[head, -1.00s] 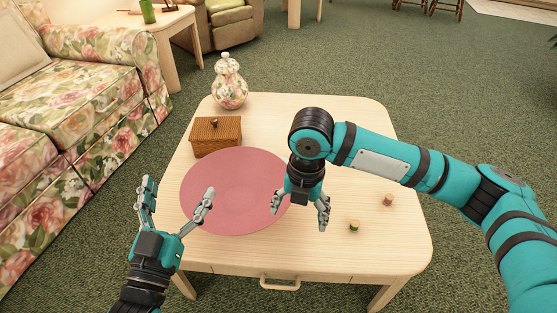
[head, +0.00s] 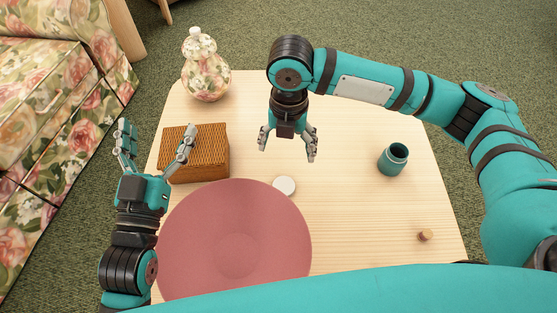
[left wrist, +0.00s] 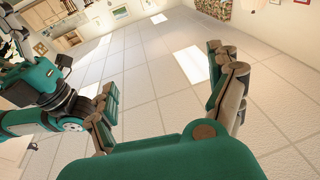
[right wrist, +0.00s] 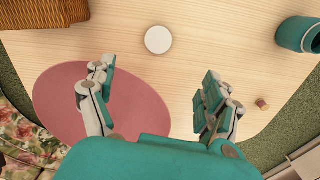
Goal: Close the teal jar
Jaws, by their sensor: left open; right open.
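The teal jar (head: 392,164) stands upright on the table's right side, its top open and uncovered. It also shows at the top right of the right wrist view (right wrist: 298,34). A round white disc (head: 284,186), perhaps the lid, lies flat beside the pink mat; the right wrist view shows it too (right wrist: 158,39). My right gripper (head: 287,148) is open and empty, pointing down above the table, left of the jar and behind the disc in the head view. My left gripper (head: 157,140) is open and empty, pointing up near the table's left edge.
A round pink mat (head: 235,240) covers the table's front left. A wicker box (head: 205,160) and a floral vase (head: 206,72) stand behind it. A small wooden piece (head: 425,235) lies at the right. A floral sofa (head: 40,130) is at the left.

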